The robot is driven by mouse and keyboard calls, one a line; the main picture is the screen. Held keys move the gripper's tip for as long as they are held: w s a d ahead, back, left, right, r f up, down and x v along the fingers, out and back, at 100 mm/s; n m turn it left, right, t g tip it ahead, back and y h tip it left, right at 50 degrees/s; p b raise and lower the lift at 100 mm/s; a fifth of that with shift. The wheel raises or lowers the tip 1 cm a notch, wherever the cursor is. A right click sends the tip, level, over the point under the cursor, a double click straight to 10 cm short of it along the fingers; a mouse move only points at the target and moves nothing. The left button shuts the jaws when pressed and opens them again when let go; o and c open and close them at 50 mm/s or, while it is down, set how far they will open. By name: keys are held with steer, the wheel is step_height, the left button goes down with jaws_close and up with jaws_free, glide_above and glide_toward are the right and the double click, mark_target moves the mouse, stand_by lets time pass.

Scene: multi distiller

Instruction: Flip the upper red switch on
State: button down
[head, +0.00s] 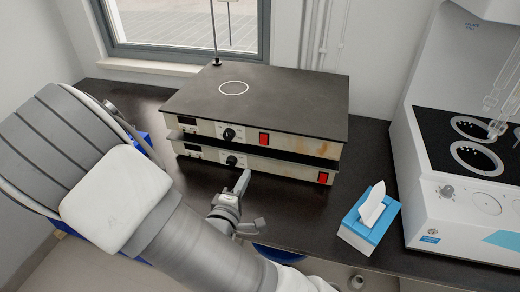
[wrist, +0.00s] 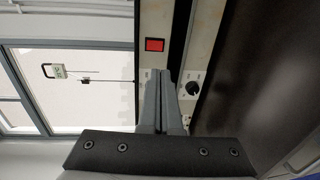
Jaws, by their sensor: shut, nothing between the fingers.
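Two flat black hot plates are stacked on the dark counter. The upper unit (head: 285,145) has the upper red switch (head: 264,139) on its front, right of a black knob. In the wrist view the upper red switch (wrist: 155,45) shows just beyond the fingertips. The lower unit (head: 275,166) has its own red switch (head: 323,178) farther right. My gripper (head: 245,174) is shut and empty, in front of the panels, below and left of the upper switch. In the wrist view my gripper (wrist: 163,73) covers part of the upper panel. It appears apart from the switch.
A blue tissue box (head: 369,221) stands on the counter at right, in front of the stack. A white apparatus (head: 455,190) with glassware fills the right side. A thin rod (head: 214,35) rises behind the stack by the window. Bare counter lies between stack and apparatus.

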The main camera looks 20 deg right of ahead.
mark_target(263, 144)
steer(key=b+x, duration=0.1)
steer(key=x, duration=1.3)
steer(key=shift+w, duration=0.2)
steer(key=shift+s+f, duration=0.1)
steer(key=shift+f, duration=0.05)
